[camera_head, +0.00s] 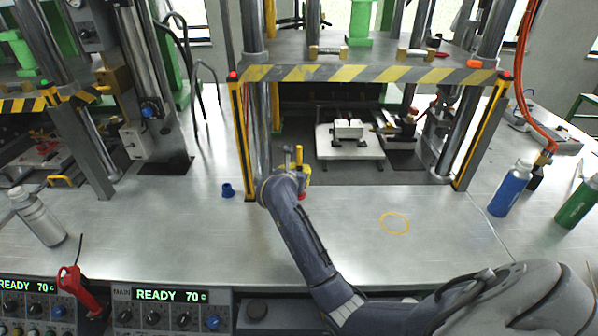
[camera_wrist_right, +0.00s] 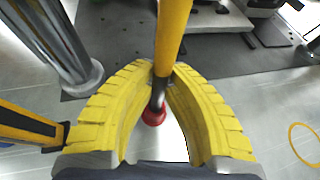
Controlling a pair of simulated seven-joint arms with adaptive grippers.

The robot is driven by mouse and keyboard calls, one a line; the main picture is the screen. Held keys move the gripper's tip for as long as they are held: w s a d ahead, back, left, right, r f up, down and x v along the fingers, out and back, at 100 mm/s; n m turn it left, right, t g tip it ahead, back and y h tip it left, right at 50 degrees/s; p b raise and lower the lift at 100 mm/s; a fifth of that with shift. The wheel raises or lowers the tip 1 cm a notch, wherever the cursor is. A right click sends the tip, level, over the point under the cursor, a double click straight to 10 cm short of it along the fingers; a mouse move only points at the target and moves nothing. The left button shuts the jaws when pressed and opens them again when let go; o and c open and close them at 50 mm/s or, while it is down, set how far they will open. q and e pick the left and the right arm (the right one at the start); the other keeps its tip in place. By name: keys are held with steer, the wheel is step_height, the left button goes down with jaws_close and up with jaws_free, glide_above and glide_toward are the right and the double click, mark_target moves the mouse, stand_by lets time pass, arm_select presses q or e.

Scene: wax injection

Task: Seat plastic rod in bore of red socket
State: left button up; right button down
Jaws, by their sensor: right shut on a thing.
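My right gripper (camera_head: 303,176) is shut on the plastic rod (camera_head: 299,156) in front of the press's left column. In the right wrist view, its yellow fingers (camera_wrist_right: 163,76) meet around the rod (camera_wrist_right: 173,36), whose yellow length runs up past the fingertips. A dark, shiny section shows just below the tips. The red socket (camera_wrist_right: 153,117) is below the fingertips, in line with the rod. Only a small part of the socket shows in the head view, partly hidden by my gripper. I cannot tell whether the rod's lower end is inside its bore. My left gripper is out of view.
The press's steel column (camera_wrist_right: 62,45) and a yellow-black guard post (camera_wrist_right: 28,122) stand close on the left. A small blue cup (camera_head: 228,190) is left of my gripper. A blue bottle (camera_head: 511,188) stands at right. The bench around the yellow ring (camera_head: 395,224) is clear.

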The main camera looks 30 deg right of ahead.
steer(key=shift+f, duration=0.15)
steer(key=c, duration=1.4)
jaws_free()
steer(key=shift+c, duration=0.2)
steer(key=v, duration=1.2)
